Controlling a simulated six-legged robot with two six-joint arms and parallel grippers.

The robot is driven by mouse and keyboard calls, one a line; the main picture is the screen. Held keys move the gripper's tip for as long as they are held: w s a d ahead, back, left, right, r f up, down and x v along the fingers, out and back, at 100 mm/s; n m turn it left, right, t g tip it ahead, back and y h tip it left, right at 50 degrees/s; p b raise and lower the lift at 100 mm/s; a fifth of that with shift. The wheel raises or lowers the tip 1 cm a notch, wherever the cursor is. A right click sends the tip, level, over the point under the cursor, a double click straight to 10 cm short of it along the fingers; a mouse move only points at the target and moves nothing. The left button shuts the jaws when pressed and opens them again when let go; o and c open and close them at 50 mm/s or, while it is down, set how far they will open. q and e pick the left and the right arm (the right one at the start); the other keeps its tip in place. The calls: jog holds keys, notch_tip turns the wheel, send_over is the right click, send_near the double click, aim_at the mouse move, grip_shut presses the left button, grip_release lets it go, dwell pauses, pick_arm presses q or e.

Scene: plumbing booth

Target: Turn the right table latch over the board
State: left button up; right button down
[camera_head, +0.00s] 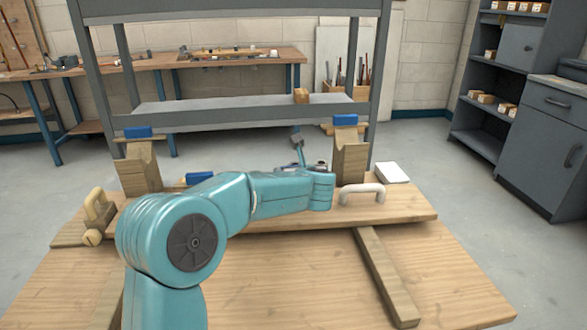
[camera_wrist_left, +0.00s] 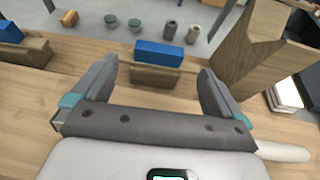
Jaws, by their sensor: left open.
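The right table latch (camera_wrist_left: 158,54) is a blue grip on a short wooden bar. It shows in the left wrist view at the far edge of the wooden board (camera_head: 400,209), with its bar (camera_wrist_left: 154,76) lying roughly crosswise in the picture. My left gripper (camera_wrist_left: 156,68) is open, its two dark fingers either side of the latch in the picture; I cannot tell whether they touch it. In the head view the left gripper (camera_head: 303,167) is mostly hidden behind its arm, and so is this latch. My right gripper is not in view.
Another blue latch (camera_head: 200,178) is left on the board. Notched wooden posts stand left (camera_head: 142,170) and right (camera_head: 349,163) at the back, topped with blue pieces. A pale handle (camera_head: 362,192) and a white block (camera_head: 392,172) are at right. A grey rack (camera_head: 240,116) stands behind.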

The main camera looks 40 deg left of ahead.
pick_arm(q)
jog(key=x, duration=0.8)
jog(key=shift+w+a, duration=0.15)
jog(key=shift+a, duration=0.05)
jog(key=c, duration=1.3)
jog(key=shift+p, duration=0.3)
jog(key=shift+c, duration=0.2)
jog(key=shift+d, duration=0.1)
jog(key=shift+r+n+g+y+p, duration=0.15)
jog(key=shift+n+g+y+p, duration=0.65)
jog(key=shift+n+g+p, duration=0.35)
jog(key=n+g+y+p, duration=0.1)
jog(key=n+g+p, duration=0.2)
jog(key=g+p, duration=0.1)
jog(key=shift+n+p, duration=0.35)
jog(key=shift+p, duration=0.3)
jog(key=n+g+p, duration=0.1)
jog(key=g+p, duration=0.1)
jog(key=p, duration=0.2)
jog(key=shift+n+p, duration=0.3)
jog(key=shift+y, duration=0.3)
